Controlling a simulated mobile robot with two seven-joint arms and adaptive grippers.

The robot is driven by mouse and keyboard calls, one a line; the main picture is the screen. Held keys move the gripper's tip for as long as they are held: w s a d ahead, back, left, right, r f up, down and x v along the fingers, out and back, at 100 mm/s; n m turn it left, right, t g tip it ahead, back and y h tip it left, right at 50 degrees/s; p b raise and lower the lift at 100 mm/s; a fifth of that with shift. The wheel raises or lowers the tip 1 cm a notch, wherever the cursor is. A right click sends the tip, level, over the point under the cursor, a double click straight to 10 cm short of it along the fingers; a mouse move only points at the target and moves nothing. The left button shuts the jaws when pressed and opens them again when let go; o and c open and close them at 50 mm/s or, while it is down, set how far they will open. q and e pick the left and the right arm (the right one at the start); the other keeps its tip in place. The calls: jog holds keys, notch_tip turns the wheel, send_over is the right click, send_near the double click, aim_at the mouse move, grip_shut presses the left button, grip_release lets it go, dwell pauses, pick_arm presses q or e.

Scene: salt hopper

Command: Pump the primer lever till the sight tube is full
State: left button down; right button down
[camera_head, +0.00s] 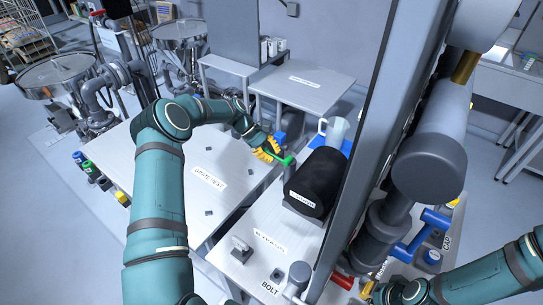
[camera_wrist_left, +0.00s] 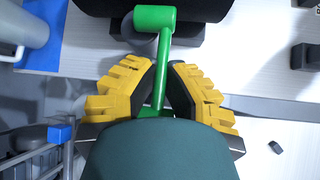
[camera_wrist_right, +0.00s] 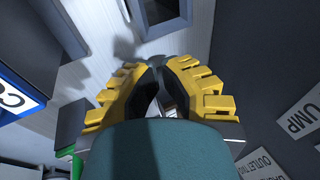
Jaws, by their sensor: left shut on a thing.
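The green primer lever (camera_head: 287,160) sticks out beside a black cylinder on the white bench. In the left wrist view the lever (camera_wrist_left: 160,60) runs between the yellow fingers to a thicker green head beyond them. My left gripper (camera_head: 270,149) is shut on the lever; its fingertips (camera_wrist_left: 163,72) press on both sides of the rod. My right gripper (camera_wrist_right: 157,66) shows its yellow fingers with the tips together, and I see nothing clearly held. In the head view it is mostly hidden at the bottom right. I cannot make out the sight tube or its level.
The black cylinder (camera_head: 322,180) stands close to the lever. A pale jug (camera_head: 334,131) stands behind it on a blue base. A tall grey post (camera_head: 385,130) and a blue-handled fitting (camera_head: 423,233) fill the right side. The left benchtop (camera_head: 205,200) is mostly clear.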

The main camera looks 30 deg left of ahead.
pick_arm(q)
jog(key=shift+f, duration=0.15)
dwell(0.3)
jog(key=c, duration=1)
grip_release()
jog(key=v, duration=1.2)
jog(key=shift+w+a+f, duration=0.1)
jog(key=shift+a, duration=0.05)
